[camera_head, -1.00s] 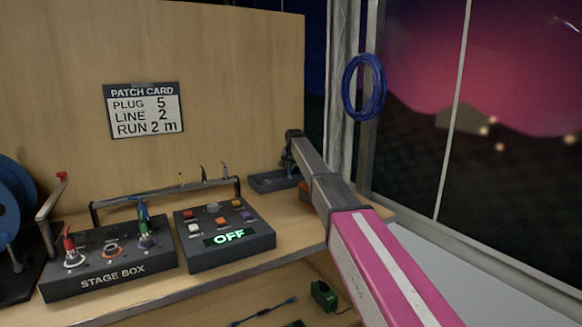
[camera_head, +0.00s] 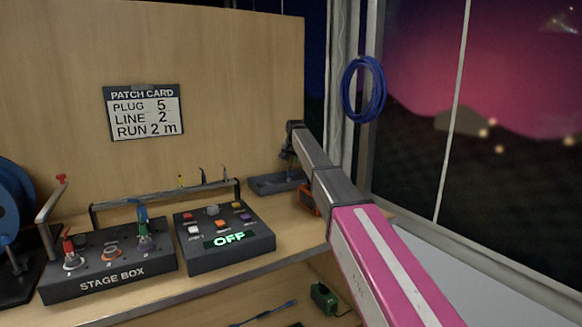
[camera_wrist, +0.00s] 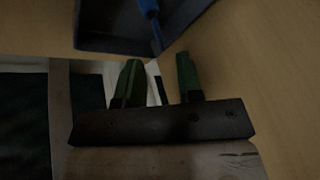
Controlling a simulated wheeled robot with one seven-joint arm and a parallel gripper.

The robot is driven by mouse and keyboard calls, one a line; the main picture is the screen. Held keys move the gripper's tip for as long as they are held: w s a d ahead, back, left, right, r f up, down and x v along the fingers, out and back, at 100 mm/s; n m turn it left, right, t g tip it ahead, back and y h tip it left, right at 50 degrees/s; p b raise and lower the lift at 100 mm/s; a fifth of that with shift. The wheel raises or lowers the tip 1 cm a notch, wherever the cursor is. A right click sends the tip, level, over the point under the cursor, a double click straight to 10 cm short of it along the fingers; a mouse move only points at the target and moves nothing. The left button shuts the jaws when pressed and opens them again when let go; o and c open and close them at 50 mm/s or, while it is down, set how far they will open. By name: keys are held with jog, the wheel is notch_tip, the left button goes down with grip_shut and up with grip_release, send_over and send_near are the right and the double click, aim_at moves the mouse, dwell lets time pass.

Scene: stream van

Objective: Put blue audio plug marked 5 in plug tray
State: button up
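A blue plug (camera_wrist: 148,8) shows at the top of the wrist view, inside the dark plug tray (camera_wrist: 105,38); its thin end points toward my gripper. Any number on it is not readable. In the head view the tray (camera_head: 262,187) sits at the back right of the bench; the plug in it cannot be made out. My gripper (camera_wrist: 158,66) is open, its two green-tipped fingers apart with nothing seen between them. It is beside the tray's near edge in the wrist view.
The stage box (camera_head: 110,265) holds a red plug (camera_head: 68,246) and another blue plug (camera_head: 143,215). A button box (camera_head: 225,240) reading OFF stands beside it. A patch card (camera_head: 144,112) reads plug 5, line 2, run 2 m. A blue cable coil (camera_head: 347,90) hangs at right.

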jog(key=v, duration=0.6)
dwell(0.8)
